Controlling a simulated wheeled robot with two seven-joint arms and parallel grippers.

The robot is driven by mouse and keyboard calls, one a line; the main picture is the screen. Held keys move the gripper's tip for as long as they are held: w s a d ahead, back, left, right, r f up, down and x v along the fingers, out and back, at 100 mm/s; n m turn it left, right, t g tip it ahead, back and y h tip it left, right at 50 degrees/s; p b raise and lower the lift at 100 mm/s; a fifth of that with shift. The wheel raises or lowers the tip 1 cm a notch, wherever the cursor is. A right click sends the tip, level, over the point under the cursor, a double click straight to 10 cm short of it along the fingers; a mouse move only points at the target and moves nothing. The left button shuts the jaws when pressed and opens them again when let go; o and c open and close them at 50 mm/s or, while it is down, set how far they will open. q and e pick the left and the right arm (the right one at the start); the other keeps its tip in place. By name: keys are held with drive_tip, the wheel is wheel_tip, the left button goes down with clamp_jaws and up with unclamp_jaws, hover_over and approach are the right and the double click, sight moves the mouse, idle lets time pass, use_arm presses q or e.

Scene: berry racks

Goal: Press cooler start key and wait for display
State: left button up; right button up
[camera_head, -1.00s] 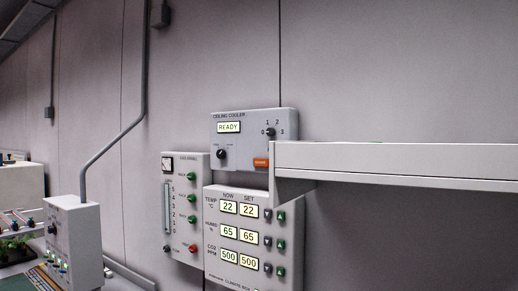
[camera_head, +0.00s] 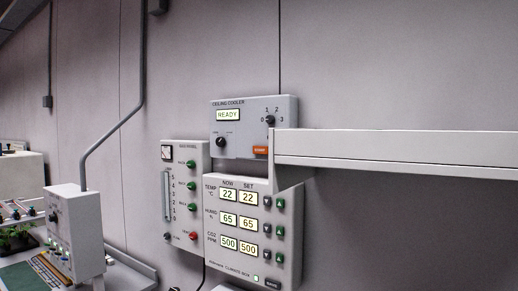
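The ceiling cooler panel (camera_head: 240,145) is a grey box on the wall at mid picture. Its lit display (camera_head: 228,114) reads READY. Neither of my grippers shows in the head view.
A white shelf (camera_head: 400,146) juts out at the right, just beside the cooler panel. Below hangs the climate box (camera_head: 212,250) with lit readouts 22, 65 and 500. A gauge panel (camera_head: 203,155) is left of it. A white control box (camera_head: 75,220) with a conduit stands at the left.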

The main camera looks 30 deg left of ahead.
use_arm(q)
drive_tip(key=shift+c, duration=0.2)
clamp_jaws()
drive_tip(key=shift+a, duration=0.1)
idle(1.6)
